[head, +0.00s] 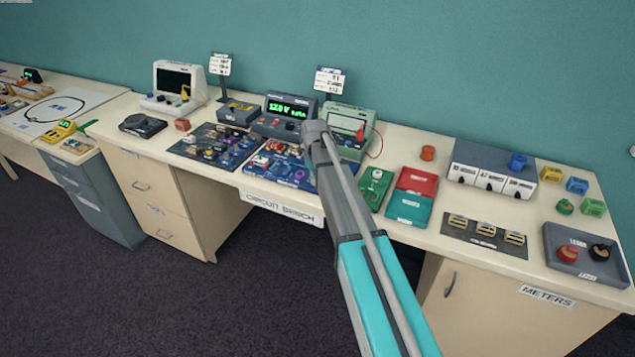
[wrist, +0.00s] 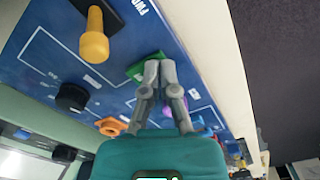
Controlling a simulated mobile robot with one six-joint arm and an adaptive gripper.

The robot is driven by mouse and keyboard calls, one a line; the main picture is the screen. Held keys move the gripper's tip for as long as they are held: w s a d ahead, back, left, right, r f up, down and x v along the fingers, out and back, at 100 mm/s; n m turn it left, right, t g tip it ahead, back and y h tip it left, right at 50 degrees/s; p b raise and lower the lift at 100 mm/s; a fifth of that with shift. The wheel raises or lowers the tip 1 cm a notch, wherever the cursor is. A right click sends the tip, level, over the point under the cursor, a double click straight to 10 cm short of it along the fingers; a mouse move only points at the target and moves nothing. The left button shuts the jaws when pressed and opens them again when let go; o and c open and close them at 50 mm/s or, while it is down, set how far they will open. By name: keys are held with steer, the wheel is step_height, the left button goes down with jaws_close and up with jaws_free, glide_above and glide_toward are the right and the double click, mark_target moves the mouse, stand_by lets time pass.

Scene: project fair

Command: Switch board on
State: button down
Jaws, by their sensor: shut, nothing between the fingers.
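The blue circuit board (head: 262,168) lies on the long bench, partly hidden by my arm. In the wrist view the board (wrist: 60,50) fills the upper left. A yellow-orange lever (wrist: 94,45) on a dark base stands at its top, beside white lettering that seems to start with "PW". I cannot tell which way the lever is set. My gripper (wrist: 159,66) is shut and empty, its fingertips together in front of a green block (wrist: 143,70) on the board. The tips look apart from the lever; contact with the block is unclear. In the head view my arm hides the fingertips.
A darker board (head: 215,146) with several parts lies to the left. Behind stand a green-digit display unit (head: 287,112) and a pale green meter (head: 347,128) with a red lead. Green and red boxes (head: 417,180) lie to the right. The bench's front edge is close.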

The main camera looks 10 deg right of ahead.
steer(key=shift+r+p, duration=3.5)
steer(key=shift+p, duration=0.05)
steer(key=s+m, duration=0.4)
steer(key=s, duration=2.5)
steer(key=shift+d+m, duration=0.15)
steer(key=shift+m, duration=0.25)
